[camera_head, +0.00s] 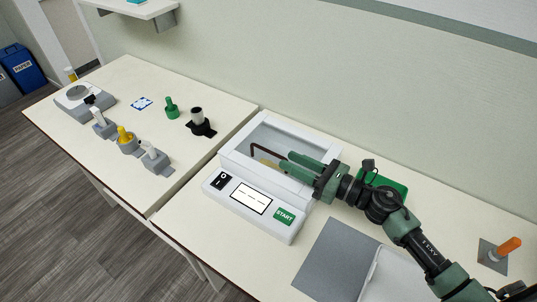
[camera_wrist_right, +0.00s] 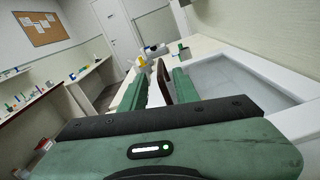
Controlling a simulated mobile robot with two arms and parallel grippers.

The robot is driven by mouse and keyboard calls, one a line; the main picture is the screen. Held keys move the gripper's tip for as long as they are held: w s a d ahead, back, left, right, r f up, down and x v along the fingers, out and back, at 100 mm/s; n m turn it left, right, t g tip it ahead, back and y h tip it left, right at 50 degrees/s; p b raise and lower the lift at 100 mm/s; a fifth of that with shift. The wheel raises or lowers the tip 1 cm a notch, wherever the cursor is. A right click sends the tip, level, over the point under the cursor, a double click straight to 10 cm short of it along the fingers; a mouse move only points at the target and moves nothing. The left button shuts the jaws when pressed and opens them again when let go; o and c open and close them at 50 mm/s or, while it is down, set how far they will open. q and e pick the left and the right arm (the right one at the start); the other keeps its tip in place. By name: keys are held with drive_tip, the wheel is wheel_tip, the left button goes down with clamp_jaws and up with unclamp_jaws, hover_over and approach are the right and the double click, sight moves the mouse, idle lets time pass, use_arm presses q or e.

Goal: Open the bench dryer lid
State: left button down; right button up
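The bench dryer (camera_head: 247,196) is a white box on the counter with a START button, a small screen and a switch on its sloped front. Its lid (camera_head: 282,131) has a white frame around a clear pane and looks closed. A dark bent handle (camera_head: 267,147) shows at the lid, partly hidden by my gripper. My right gripper (camera_head: 287,163) is low over the lid with its green fingers apart. In the right wrist view, the dark handle (camera_wrist_right: 165,82) shows between the fingers; I cannot tell whether they touch it. My left gripper is out of view.
A green block (camera_head: 384,184) lies behind my right arm, and a grey mat (camera_head: 336,262) lies right of the dryer. An orange-handled tool (camera_head: 507,246) stands at the far right. Several small bottles and holders, such as a yellow one (camera_head: 125,136), stand on the left counter.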

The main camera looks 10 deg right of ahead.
sight(253, 144)
drive_tip(key=shift+w+a, duration=0.25)
drive_tip(key=shift+w, duration=0.1)
drive_tip(key=p+x, duration=0.3)
drive_tip(key=x, duration=0.3)
drive_tip(key=shift+w+a, duration=0.1)
drive_tip(key=shift+w+a+f, duration=0.1)
drive_tip(key=shift+w+a, duration=0.15)
drive_tip(key=shift+a, duration=0.05)
clamp_jaws()
idle(0.9)
